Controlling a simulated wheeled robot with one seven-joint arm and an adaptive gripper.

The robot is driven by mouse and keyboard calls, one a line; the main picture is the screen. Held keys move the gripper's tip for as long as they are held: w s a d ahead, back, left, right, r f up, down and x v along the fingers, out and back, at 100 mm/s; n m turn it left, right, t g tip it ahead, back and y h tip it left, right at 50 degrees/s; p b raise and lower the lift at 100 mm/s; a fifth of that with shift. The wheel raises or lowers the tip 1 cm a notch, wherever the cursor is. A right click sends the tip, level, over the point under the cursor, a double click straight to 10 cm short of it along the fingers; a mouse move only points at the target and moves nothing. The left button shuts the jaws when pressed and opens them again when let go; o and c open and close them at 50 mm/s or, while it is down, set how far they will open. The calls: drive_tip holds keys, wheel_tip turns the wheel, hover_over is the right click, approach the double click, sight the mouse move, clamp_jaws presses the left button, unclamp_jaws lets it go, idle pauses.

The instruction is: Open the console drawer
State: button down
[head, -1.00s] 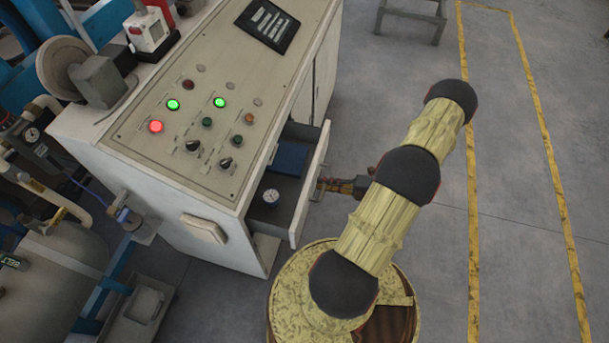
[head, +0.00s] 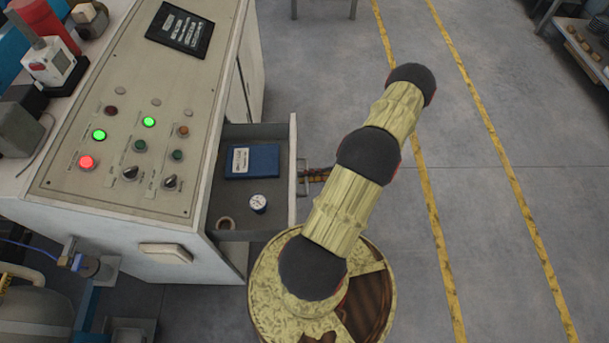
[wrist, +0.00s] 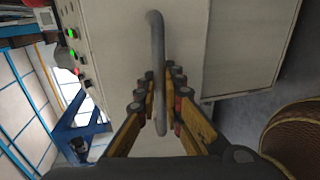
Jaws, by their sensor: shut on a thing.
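The console drawer (head: 225,197) stands well out of the right side of the console in the head view. Inside it lie a blue book or box (head: 252,162), a small round gauge (head: 258,203) and a ring-shaped roll (head: 226,223). My gripper (head: 309,178) is at the drawer front, partly hidden behind my arm. In the wrist view the grey bar handle (wrist: 158,60) runs between the fingers of my gripper (wrist: 163,98), which are shut on it.
The console (head: 120,225) with its buttons and lights fills the left. A yellow floor line (head: 420,180) runs along the open floor on the right. A shelf with parts (head: 585,45) stands at the far right.

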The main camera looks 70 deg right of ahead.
drive_tip(key=c, duration=2)
unclamp_jaws()
drive_tip(key=shift+o, duration=0.2)
drive_tip(key=shift+s, duration=0.1)
drive_tip(key=v, duration=1.2)
